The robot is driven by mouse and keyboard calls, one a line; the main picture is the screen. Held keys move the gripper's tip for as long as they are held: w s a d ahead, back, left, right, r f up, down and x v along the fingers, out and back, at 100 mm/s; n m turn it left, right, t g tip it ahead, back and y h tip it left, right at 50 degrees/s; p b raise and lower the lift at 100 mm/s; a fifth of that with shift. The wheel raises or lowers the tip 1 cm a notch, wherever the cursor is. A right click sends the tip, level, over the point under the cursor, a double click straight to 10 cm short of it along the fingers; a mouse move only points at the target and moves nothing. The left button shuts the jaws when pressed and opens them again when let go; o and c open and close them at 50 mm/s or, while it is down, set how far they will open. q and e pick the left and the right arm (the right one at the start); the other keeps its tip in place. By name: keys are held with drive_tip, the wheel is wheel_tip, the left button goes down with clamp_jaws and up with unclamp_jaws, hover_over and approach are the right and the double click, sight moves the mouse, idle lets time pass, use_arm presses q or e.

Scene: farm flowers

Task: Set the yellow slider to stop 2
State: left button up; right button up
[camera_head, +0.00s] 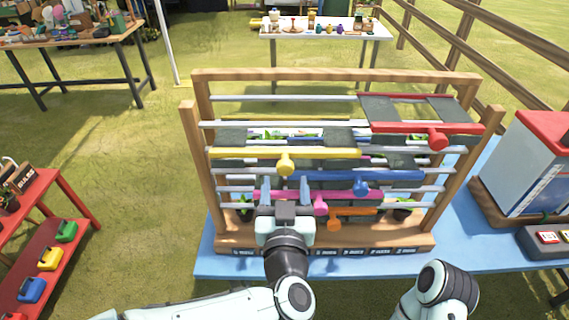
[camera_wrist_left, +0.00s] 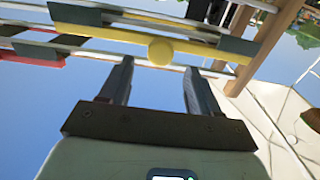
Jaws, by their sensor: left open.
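The yellow slider (camera_head: 240,153) is a long yellow bar on a rail of the wooden rack (camera_head: 187,150), with a round yellow knob (camera_head: 285,163) facing me. My left gripper (camera_head: 285,187) is open and empty, its two fingers just below the knob in the head view, one to each side. In the left wrist view the knob (camera_wrist_left: 160,52) lies just beyond and between the open fingertips (camera_wrist_left: 158,68). I cannot tell whether they touch it. Dark stop labels (camera_head: 353,251) line the rack's base; their text is too small to read, and my gripper hides some. My right gripper is not in view.
Red (camera_head: 415,128), blue (camera_head: 405,175), pink (camera_head: 260,194) and orange (camera_head: 362,211) sliders sit on other rails. The rack stands on a blue table (camera_head: 222,266). A red-topped box (camera_head: 530,165) stands at right. Small potted plants show behind the rails.

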sight(285, 170)
use_arm(q)
drive_tip(key=w, duration=0.6)
drive_tip(key=shift+w+p, duration=0.2)
drive_tip(key=shift+p, duration=0.1)
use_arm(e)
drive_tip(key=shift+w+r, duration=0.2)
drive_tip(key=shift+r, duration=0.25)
use_arm(q)
drive_tip(key=shift+c, duration=0.3)
clamp_jaws()
drive_tip(key=d+p, duration=0.2)
drive_tip(key=d, duration=0.6)
drive_tip(key=shift+d, duration=0.35)
drive_tip(key=shift+a, duration=0.1)
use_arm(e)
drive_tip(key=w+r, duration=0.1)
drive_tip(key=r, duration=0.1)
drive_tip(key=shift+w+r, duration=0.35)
use_arm(q)
drive_tip(key=shift+o, duration=0.3)
unclamp_jaws()
